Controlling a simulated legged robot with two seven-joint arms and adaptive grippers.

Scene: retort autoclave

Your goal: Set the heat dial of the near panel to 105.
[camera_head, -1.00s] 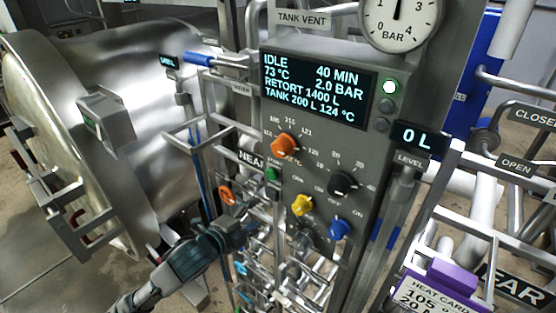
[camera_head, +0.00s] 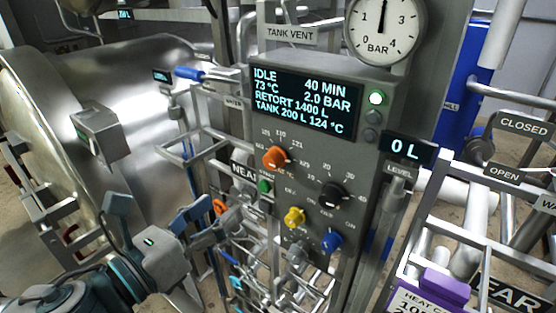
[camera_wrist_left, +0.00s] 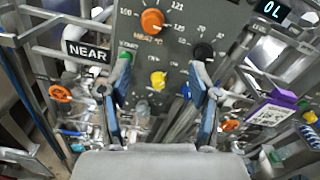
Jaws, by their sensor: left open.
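The near panel (camera_head: 335,165) is a grey column with a lit screen reading IDLE, 73 °C, 40 MIN. Its orange heat dial (camera_head: 275,158) sits below the screen, ringed by temperature numbers. Its exact setting is too small to read. In the left wrist view the orange dial (camera_wrist_left: 152,21) is at the top centre, beyond the fingertips. My left gripper (camera_head: 222,222) is open and empty, below and left of the dial, apart from it. In the left wrist view its two blue fingers (camera_wrist_left: 160,70) stand wide apart, pointing at the panel. My right gripper is not in view.
A black dial (camera_head: 332,195), a yellow knob (camera_head: 294,217), a blue knob (camera_head: 331,240) and a green button (camera_head: 265,186) lie close below the orange dial. Pipes and rails crowd around the panel. A purple holder with a heat card (camera_head: 440,287) is at lower right.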

